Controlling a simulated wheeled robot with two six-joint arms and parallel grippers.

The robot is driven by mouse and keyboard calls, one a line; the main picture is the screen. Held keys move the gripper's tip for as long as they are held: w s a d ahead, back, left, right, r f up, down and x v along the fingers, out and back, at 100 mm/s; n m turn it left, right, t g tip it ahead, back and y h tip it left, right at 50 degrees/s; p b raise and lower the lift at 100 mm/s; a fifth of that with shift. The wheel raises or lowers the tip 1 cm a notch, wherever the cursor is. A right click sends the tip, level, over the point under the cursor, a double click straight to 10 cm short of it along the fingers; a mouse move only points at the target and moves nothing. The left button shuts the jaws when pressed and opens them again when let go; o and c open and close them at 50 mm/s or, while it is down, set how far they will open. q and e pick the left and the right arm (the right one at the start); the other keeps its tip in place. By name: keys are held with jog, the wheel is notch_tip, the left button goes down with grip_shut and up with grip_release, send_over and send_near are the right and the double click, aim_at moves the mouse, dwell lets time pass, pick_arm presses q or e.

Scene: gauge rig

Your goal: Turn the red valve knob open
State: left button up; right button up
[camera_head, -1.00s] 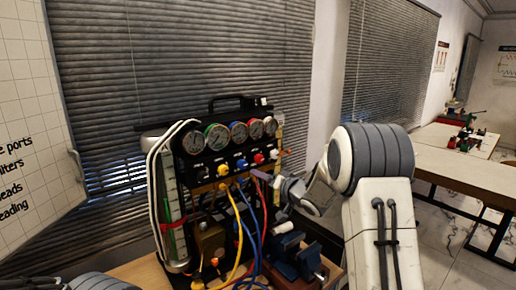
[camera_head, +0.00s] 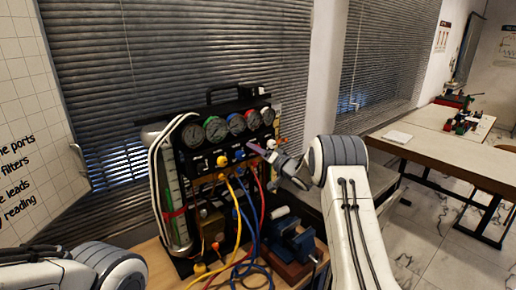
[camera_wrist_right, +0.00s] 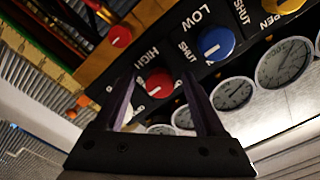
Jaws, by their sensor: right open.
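The red valve knob (camera_wrist_right: 158,83) shows in the right wrist view on a black panel, beside the words HIGH and SHUT. A white mark on it points down-left in that view. My right gripper (camera_wrist_right: 157,77) is open, with its two dark fingers on either side of the knob in the picture; I cannot tell whether they touch it. In the head view my right gripper (camera_head: 248,150) is in front of the right part of the gauge rig (camera_head: 222,97), where the arm makes the red knob hard to make out. My left gripper is not in view; only my left arm shows.
A blue knob (camera_wrist_right: 216,43) marked LOW sits beside the red one, with a yellow knob (camera_wrist_right: 289,4) beyond. Several gauges (camera_head: 217,129) line the panel above the knobs. Yellow, blue and red hoses hang below. A blue vise (camera_head: 297,242) stands at the right bench edge.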

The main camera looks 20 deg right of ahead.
jog(key=shift+w, duration=0.1)
grip_shut()
jog(key=n+b, duration=0.2)
jog(key=shift+f+b, duration=0.2)
jog(key=shift+b, duration=0.2)
jog(key=n+b, duration=0.6)
jog(key=shift+d, duration=0.1)
jog(key=n+b, duration=0.3)
jog(key=n, duration=0.1)
jog(key=shift+n, duration=0.4)
jog(key=n+b, duration=0.3)
jog(key=n, duration=0.2)
jog(key=shift+w+r+b, duration=0.1)
jog(key=shift+r+b, duration=0.1)
jog(key=shift+b, duration=0.15)
